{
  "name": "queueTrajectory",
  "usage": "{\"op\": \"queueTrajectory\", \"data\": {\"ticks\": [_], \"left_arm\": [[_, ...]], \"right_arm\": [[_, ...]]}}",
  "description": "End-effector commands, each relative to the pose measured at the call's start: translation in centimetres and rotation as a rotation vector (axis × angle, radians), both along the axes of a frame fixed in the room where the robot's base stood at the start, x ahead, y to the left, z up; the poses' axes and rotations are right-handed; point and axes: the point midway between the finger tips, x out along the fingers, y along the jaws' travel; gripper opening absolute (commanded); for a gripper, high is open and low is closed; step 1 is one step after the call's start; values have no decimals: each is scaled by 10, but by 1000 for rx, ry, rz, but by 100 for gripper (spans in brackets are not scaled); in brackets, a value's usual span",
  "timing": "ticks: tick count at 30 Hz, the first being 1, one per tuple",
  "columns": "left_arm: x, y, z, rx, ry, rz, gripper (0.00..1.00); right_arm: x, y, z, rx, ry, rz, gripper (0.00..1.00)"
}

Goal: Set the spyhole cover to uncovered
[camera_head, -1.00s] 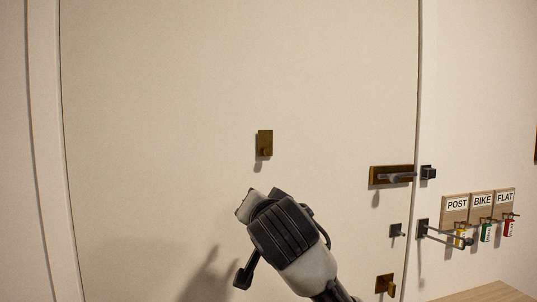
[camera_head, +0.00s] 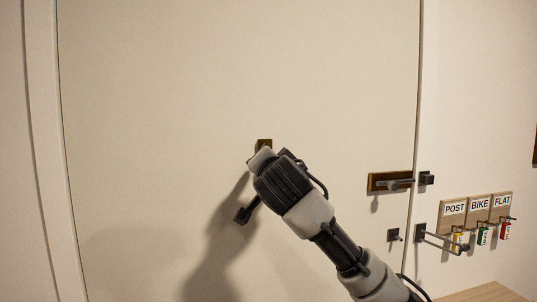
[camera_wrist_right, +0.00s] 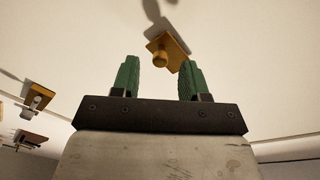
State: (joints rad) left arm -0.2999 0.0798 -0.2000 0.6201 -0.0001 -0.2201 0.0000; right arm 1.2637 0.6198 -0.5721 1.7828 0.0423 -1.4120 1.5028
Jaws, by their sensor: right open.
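The spyhole cover is a small brass plate (camera_head: 265,143) on the cream door; in the head view my right arm hides most of it. In the right wrist view the brass plate (camera_wrist_right: 176,48) shows with a round knob (camera_wrist_right: 159,59) at its lower end. My right gripper (camera_wrist_right: 159,75) is open, its two green fingers apart. The knob appears between the fingers, nearer the left one, and looks beyond the fingertips; I cannot tell the exact gap. In the head view the right gripper's fingers are hidden behind the wrist. My left gripper is out of view.
A wooden surface (camera_head: 490,293) is at lower right. The door's left side is clear.

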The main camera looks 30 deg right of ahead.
Motion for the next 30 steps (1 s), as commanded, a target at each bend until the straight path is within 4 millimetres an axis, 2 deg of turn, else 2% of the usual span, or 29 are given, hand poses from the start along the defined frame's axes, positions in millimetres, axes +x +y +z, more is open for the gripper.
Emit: {"op": "queueTrajectory", "data": {"ticks": [1,6,14,23,30], "left_arm": [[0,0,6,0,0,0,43],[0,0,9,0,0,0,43],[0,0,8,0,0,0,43],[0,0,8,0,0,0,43],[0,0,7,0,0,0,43]], "right_arm": [[6,-3,3,-1,1,-2,44],[15,-6,0,-1,0,-1,44],[16,-6,-1,0,-1,-1,44],[16,-6,-1,0,-1,1,0],[16,-6,-2,-12,2,1,0]]}}
